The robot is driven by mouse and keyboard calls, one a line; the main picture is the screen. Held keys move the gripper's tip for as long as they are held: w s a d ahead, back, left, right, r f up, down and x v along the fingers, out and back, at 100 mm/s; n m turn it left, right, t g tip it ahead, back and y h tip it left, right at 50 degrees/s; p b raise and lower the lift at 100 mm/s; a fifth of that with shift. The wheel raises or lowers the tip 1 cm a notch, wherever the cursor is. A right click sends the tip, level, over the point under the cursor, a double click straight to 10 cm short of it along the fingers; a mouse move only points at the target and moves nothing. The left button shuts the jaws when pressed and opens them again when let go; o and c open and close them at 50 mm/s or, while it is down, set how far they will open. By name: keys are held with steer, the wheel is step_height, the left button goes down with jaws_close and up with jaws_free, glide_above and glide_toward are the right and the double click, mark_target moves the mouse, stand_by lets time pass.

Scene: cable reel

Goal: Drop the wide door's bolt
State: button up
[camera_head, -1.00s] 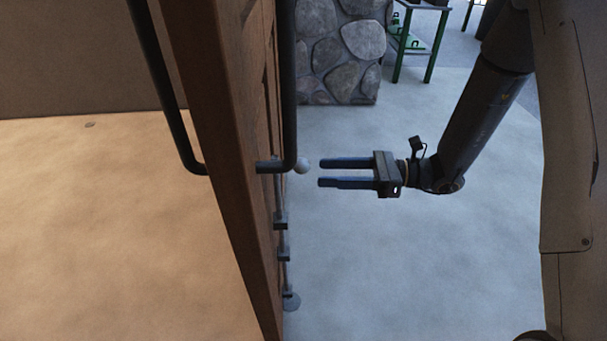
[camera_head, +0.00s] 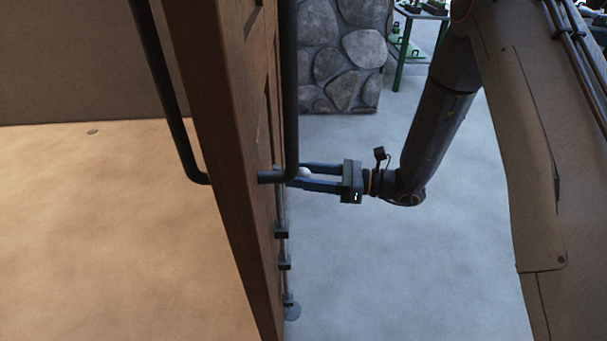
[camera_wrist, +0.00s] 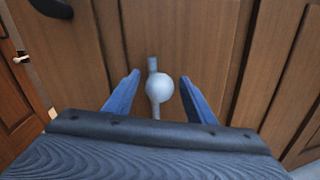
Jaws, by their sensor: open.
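The wide wooden door (camera_head: 228,165) stands edge-on in the head view and fills most of the wrist view. The bolt is a grey upright rod (camera_head: 284,250) on the door's right face, running through brackets. Its pale round knob (camera_head: 304,173) is at the top, and it also shows in the wrist view (camera_wrist: 160,89). My gripper (camera_head: 297,177) is open, with its blue fingers level and pointing at the door. In the wrist view the knob lies between the two fingers (camera_wrist: 160,92), with a gap on either side.
Dark pull handles flank the door; the right-hand one (camera_head: 291,95) hangs beside my fingertips. A round grey piece (camera_head: 292,312) is at the rod's foot. A stone pillar (camera_head: 340,60) and a green-legged table (camera_head: 420,40) stand behind. The floor to the right is clear.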

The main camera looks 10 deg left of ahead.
jaws_close()
step_height(320, 180, down, 7)
steer(key=b, duration=0.3)
steer(key=shift+f, duration=0.2)
jaws_free()
steer(key=d+b, duration=0.1)
steer(key=d, duration=0.7)
steer(key=shift+w, duration=0.15)
steer(key=shift+a, duration=0.1)
